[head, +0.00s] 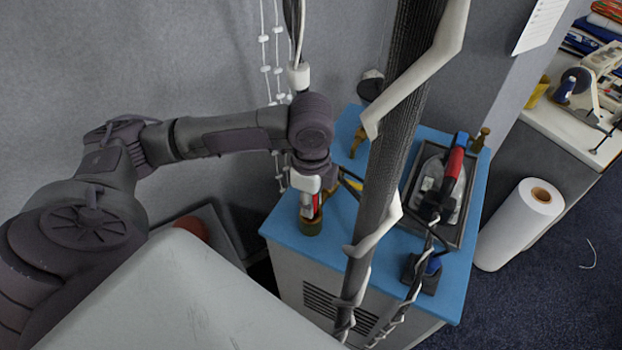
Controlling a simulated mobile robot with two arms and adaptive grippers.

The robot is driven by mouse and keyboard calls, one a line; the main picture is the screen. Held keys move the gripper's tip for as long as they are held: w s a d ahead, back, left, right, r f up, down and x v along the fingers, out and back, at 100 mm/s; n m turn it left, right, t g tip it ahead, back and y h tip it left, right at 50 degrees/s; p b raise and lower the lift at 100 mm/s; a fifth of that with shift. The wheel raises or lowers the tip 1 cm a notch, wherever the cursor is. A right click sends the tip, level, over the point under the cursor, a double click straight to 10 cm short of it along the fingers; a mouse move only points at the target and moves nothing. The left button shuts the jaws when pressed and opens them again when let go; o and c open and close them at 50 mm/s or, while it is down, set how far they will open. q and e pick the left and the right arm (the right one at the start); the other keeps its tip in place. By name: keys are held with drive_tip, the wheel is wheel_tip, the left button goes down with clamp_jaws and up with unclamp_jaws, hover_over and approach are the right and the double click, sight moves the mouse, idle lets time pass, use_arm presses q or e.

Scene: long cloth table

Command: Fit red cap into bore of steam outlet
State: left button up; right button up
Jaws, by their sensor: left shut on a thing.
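My left gripper (310,194) points down over the left front corner of a blue-topped cabinet. It is shut on the red cap (317,204), of which only a narrow red strip shows. Directly below is a short, dark brass-coloured cylinder, apparently the steam outlet (311,226), standing on the blue top (284,229). The cap's lower end is at or just above the outlet's mouth. The gripper hides the bore, so I cannot tell whether the cap is inside it. My right gripper is not in view.
A dark pole (387,150) wrapped in white stands in front of the cabinet. An iron (450,175) with a red handle rests in a tray (408,211) at the right. White cords (265,68) hang behind my arm. A white roll (515,228) stands beside the cabinet.

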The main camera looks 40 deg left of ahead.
use_arm(q)
drive_tip(key=shift+f+b, duration=0.3)
drive_tip(key=shift+f, duration=0.6)
drive_tip(key=o, duration=1)
wheel_tip(320, 180, up, 12)
drive_tip(key=shift+f, duration=0.1)
idle(0.3)
